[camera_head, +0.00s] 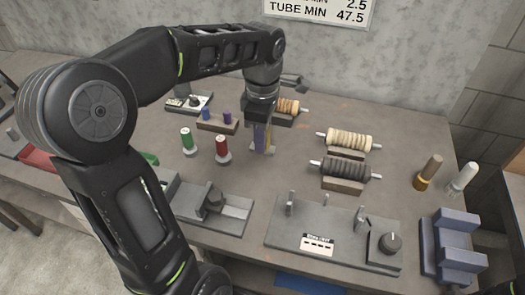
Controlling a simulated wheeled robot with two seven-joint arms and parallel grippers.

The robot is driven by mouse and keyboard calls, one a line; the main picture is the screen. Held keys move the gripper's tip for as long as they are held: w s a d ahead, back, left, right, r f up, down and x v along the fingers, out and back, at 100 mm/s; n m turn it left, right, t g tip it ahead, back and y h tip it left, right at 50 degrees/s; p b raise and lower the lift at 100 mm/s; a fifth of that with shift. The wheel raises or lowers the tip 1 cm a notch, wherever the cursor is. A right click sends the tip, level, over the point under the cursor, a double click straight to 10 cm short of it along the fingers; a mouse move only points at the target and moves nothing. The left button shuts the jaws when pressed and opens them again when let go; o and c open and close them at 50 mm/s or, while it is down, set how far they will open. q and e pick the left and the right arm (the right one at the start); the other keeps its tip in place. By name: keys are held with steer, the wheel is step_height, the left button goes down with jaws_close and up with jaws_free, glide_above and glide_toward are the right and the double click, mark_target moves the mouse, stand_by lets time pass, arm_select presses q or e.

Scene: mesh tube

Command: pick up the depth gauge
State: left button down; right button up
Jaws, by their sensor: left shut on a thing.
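My left gripper (262,146) points down over the middle of the table, between the red spool and the cream ringed roller. It is shut on a small upright piece, which I take to be the depth gauge. The piece is mostly hidden by the fingers, and only slim purple-grey and yellowish parts show there. I cannot tell whether its lower end touches the table. My right gripper is not in view.
A red spool (222,149) and a green spool (188,141) stand left of the gripper. Ringed rollers, one cream (348,141) and one dark (345,170), lie on stands to the right. A grey fixture plate (290,235) is in front. Some bare table lies between.

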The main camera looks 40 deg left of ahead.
arm_select(q)
step_height(320, 180, up, 2)
steer(key=shift+r, duration=0.1)
stand_by(1.8)
